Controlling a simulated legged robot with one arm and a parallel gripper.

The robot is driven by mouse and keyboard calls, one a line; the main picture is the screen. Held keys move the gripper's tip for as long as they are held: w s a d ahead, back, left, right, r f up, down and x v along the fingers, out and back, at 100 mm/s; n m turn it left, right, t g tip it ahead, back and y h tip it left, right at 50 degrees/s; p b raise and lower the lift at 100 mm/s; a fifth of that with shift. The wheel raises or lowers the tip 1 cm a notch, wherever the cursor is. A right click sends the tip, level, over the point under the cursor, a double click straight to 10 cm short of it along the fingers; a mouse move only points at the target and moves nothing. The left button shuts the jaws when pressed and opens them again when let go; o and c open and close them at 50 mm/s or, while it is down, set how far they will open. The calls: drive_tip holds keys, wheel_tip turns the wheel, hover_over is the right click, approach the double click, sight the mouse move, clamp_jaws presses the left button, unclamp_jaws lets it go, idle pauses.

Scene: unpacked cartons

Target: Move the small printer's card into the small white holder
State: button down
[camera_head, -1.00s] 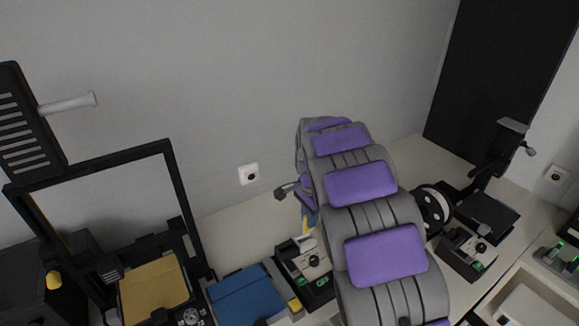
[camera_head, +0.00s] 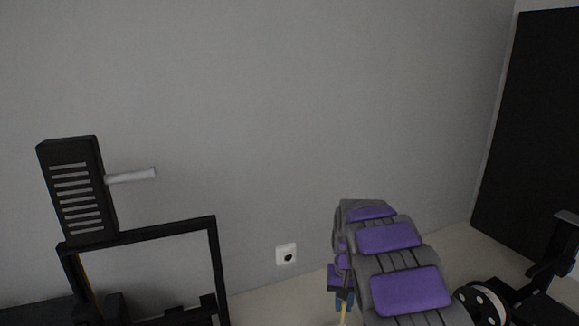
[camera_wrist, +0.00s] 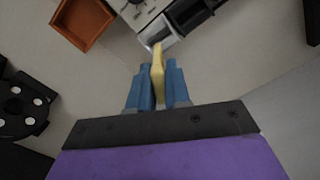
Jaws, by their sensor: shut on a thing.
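My gripper (camera_wrist: 159,72) has two blue fingers, shut on a thin yellow piece (camera_wrist: 158,62) that looks like the small printer's card. Its yellow tip sticks out beyond the fingers, close to or over a small pale grey-white part (camera_wrist: 163,32) at the top of the wrist view. I cannot tell whether they touch, or whether that part is the small white holder. In the head view, my gripper (camera_head: 342,298) hangs down at the lower middle, its lower end near the picture's bottom edge. No small printer is clearly recognisable now.
In the wrist view, an open orange-brown tray (camera_wrist: 108,36), a white-topped device (camera_wrist: 141,8) and black blocks (camera_wrist: 198,17) are at the top. A black round part (camera_wrist: 18,105) is at left. A black frame (camera_head: 216,262) stands left in the head view.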

sight(342, 319)
drive_tip(key=shift+r+n, duration=0.1)
drive_tip(key=shift+n, duration=0.6)
drive_tip(key=m, duration=0.6)
drive_tip(key=shift+s+a+r, duration=0.1)
drive_tip(key=m, duration=0.7)
drive_tip(key=shift+s+r+b, duration=0.1)
drive_tip(key=shift+s+b, duration=0.05)
drive_tip(key=shift+b, duration=0.25)
drive_tip(key=shift+f+b, duration=1.3)
drive_tip(key=shift+f, duration=0.95)
drive_tip(key=shift+r+m+p, duration=0.1)
drive_tip(key=shift+m+p, duration=0.2)
drive_tip(key=shift+p, duration=0.1)
drive_tip(key=shift+f, duration=0.35)
drive_tip(key=shift+s+f, duration=0.1)
drive_tip(key=shift+f, duration=0.6)
